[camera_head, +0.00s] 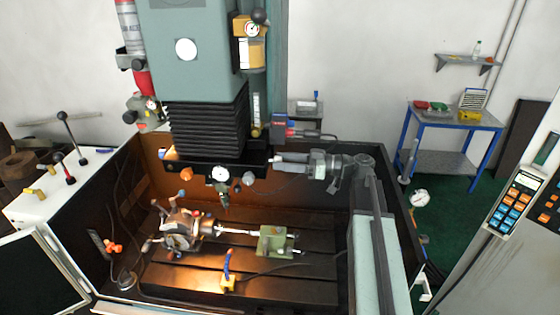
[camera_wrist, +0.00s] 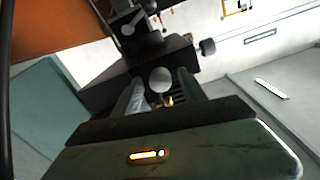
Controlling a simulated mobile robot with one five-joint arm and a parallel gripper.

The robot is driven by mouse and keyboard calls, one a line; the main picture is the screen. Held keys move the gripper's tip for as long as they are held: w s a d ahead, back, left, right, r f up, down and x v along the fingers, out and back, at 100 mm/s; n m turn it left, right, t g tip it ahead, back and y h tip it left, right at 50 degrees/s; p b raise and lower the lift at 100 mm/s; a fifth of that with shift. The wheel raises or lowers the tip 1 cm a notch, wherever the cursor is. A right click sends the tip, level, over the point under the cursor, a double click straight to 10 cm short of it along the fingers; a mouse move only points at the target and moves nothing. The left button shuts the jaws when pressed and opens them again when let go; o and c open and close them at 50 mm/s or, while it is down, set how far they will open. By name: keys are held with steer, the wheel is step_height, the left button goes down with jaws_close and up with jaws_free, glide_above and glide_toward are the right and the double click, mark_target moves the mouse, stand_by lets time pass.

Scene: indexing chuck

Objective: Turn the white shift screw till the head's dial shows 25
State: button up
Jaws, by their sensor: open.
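The machine head's dial (camera_head: 219,174) is a small white round face below the black bellows; its reading is too small to tell. A pale round knob (camera_head: 248,178), which looks like the white shift screw, sits just right of the dial. In the wrist view a white round end (camera_wrist: 160,80), likely the same screw, shows between the fingers. My gripper (camera_head: 272,163) reaches in from the right, beside the head. In the wrist view my gripper (camera_wrist: 160,92) is open, with a finger on each side of the white end. Whether either finger touches it I cannot tell.
A black block with a dark side knob (camera_wrist: 208,46) stands close beyond the fingers. Below, the machine bed carries an indexing chuck (camera_head: 182,230), a green block (camera_head: 273,242) and a yellow-based blue-handled piece (camera_head: 228,283). The bellows (camera_head: 205,125) hang above.

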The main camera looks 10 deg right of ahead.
steer(key=shift+w+a, duration=0.1)
steer(key=shift+a, duration=0.5)
jaws_close()
steer(key=shift+d, duration=0.1)
steer(key=shift+m, duration=0.3)
steer(key=m, duration=1.2)
steer(key=shift+p, duration=0.3)
steer(key=shift+f+m+g, duration=0.15)
steer(key=shift+m+g, duration=0.25)
steer(key=shift+m, duration=1.9)
